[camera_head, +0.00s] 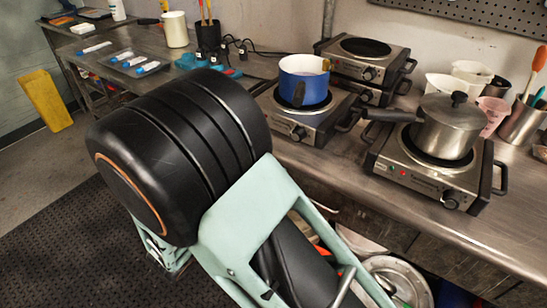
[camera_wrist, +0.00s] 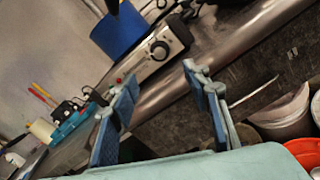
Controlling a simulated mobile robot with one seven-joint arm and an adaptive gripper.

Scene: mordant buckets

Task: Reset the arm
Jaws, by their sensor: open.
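My gripper (camera_wrist: 161,80) shows in the wrist view with its two blue-padded fingers spread apart and nothing between them. The view is strongly tilted. The fingers point towards the front edge of the steel counter, with a hot plate (camera_wrist: 150,55) and a blue pot (camera_wrist: 119,32) beyond them. In the head view my arm's large black joint and pale green link fill the middle and lower part. The gripper itself cannot be made out there.
The blue pot (camera_head: 303,82) stands on the left hot plate (camera_head: 297,130). A lidded steel pot (camera_head: 447,128) sits on the right hot plate (camera_head: 436,180). Pale containers (camera_wrist: 280,115) lie below the counter (camera_head: 330,160). A yellow sign (camera_head: 45,100) stands on the floor at left.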

